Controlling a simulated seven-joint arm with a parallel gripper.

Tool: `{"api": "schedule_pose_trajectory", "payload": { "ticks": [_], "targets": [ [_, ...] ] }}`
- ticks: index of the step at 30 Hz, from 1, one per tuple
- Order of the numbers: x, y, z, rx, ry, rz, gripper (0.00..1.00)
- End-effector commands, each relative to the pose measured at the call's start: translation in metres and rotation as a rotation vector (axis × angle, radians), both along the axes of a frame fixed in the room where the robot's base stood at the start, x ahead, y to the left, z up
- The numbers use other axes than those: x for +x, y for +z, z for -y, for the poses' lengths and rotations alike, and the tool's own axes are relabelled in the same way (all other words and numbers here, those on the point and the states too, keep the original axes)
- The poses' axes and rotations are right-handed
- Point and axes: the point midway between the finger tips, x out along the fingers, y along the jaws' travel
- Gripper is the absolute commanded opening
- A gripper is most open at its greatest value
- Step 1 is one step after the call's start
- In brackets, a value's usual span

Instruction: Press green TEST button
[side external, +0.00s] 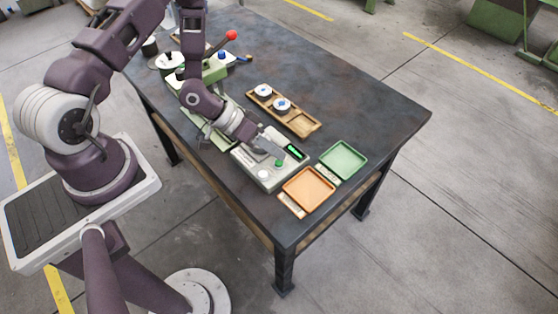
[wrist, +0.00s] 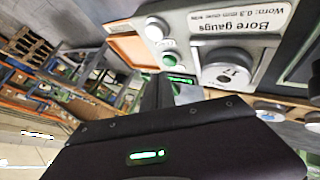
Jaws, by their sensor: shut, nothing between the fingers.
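The grey gauge box (side external: 262,181) sits on the dark table near its front edge. Its green button (side external: 278,163) is on the top face, beside a white button (side external: 263,175). In the wrist view the green button (wrist: 170,60) shows close to the fingertips, with a white button (wrist: 156,29) farther up. My gripper (side external: 266,151) is shut and empty, pointing down over the box near the green button. I cannot tell whether the fingertips touch the button. In the wrist view my gripper (wrist: 160,80) hides part of the box.
A lit green display (side external: 295,152) is on the box. An orange tray (side external: 308,190) and a green tray (side external: 343,160) lie to the right. A wooden holder (side external: 303,125) with white discs stands behind. The table's right end is clear.

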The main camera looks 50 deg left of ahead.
Motion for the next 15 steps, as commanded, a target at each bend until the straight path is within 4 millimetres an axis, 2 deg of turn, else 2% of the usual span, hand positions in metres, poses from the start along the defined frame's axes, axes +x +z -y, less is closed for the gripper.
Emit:
{"api": "schedule_pose_trajectory", "payload": {
  "ticks": [15],
  "targets": [
    [0.0002,-0.0086,-0.0002,0.000,0.001,0.001,0.00]
  ]
}}
